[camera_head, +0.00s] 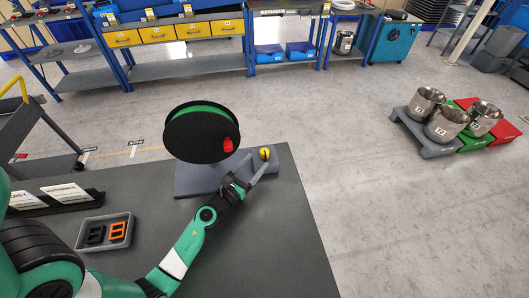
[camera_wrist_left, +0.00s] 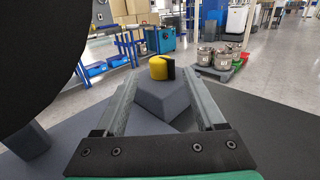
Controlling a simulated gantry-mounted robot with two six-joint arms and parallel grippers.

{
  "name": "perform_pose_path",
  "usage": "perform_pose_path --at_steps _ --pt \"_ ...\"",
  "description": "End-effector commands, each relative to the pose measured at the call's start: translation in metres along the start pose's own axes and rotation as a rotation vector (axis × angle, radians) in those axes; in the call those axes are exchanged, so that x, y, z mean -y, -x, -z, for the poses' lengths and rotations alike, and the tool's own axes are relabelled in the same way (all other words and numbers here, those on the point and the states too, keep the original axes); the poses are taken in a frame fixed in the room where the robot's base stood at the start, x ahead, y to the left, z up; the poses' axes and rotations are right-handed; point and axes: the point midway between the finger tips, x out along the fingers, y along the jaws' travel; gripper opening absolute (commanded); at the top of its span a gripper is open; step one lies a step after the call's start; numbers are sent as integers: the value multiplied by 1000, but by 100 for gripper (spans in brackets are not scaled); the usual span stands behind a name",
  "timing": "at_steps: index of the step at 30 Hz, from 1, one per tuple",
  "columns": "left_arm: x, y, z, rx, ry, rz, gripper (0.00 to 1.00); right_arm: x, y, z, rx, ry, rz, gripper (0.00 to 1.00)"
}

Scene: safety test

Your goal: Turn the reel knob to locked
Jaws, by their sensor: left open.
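A black reel with a green rim (camera_head: 200,131) stands on a grey-blue base plate (camera_head: 190,182) on the dark table. A red handle (camera_head: 228,145) sits on the reel's face. A small yellow knob (camera_head: 265,153) with a dark part tops a grey block right of the reel. It also shows in the left wrist view as a yellow and black knob (camera_wrist_left: 159,68) on its grey block (camera_wrist_left: 163,100). My left gripper (camera_head: 254,167) is open and empty, its fingers reaching toward the block with the knob ahead between them. I cannot tell if they touch the block. My right gripper is not in view.
A grey tray (camera_head: 81,243) with a black and an orange part lies at the table's left, by dark angled signs (camera_head: 62,199). The table's right side is bare. Shelving, a blue cabinet (camera_head: 393,40) and metal buckets (camera_head: 446,124) stand away on the floor.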

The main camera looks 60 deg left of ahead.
Motion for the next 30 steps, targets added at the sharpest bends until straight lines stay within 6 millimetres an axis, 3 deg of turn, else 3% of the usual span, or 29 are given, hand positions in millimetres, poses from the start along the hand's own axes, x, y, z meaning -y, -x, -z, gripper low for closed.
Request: perform_pose_path --at_steps 3,9,19,30 --pt "1 -28 -1 3 1 2 71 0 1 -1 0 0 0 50" --pt "0 -56 1 1 1 1 71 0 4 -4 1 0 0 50" --pt "0 -62 0 0 2 1 71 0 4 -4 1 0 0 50" --pt "0 -62 0 1 2 1 5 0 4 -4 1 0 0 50"
